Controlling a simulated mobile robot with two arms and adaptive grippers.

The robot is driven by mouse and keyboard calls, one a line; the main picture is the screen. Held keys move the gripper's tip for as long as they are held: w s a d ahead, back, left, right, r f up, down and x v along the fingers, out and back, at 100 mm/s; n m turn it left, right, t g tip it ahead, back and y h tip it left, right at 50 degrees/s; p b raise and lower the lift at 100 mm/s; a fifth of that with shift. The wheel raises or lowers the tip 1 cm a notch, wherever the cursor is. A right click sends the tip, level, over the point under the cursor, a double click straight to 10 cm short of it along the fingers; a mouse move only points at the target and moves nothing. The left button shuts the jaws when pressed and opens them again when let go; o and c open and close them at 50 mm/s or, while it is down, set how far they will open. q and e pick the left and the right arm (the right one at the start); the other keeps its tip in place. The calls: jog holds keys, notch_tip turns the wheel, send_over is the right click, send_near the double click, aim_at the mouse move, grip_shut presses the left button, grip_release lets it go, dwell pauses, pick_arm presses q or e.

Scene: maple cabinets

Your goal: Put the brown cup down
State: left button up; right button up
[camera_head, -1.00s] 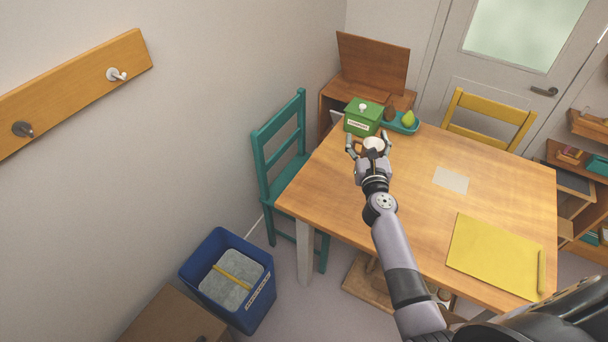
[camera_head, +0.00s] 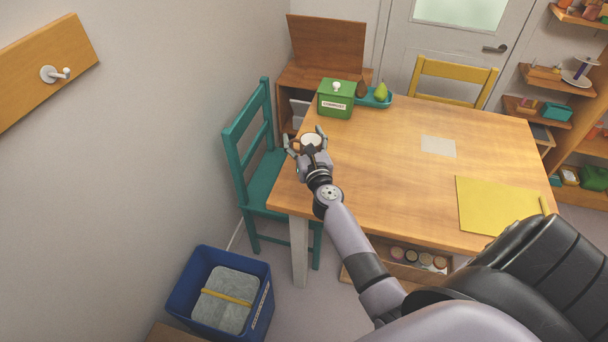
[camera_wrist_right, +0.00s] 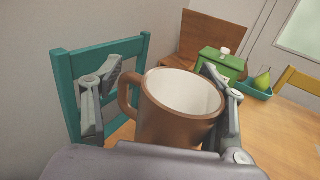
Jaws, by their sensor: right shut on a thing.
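The brown cup (camera_wrist_right: 180,115) is upright between the fingers of my right gripper (camera_wrist_right: 160,105) in the right wrist view, its handle toward the left and its pale inside showing. In the head view the cup (camera_head: 311,140) shows as a pale opening in my right gripper (camera_head: 307,142), at the left edge of the wooden table (camera_head: 390,170). My right gripper is shut on the cup. The cup's base is hidden, so I cannot tell whether it touches the table. My left gripper is not in view.
A green box (camera_head: 335,101) stands behind the cup, beside a teal tray (camera_head: 380,99) with a pear. A teal chair (camera_head: 250,150) stands at the table's left edge. A pale sheet (camera_head: 438,148) and a yellow sheet (camera_head: 495,203) lie on the table; bare wood lies between.

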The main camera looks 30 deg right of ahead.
notch_tip(320, 180, down, 6)
jog(key=b, duration=0.4)
jog(key=shift+f, duration=0.1)
notch_tip(320, 180, down, 4)
jog(key=b, duration=0.3)
jog(key=shift+f+b, duration=0.2)
jog(key=shift+b, duration=0.2)
jog(key=o, duration=1.3)
jog(key=shift+c, duration=0.2)
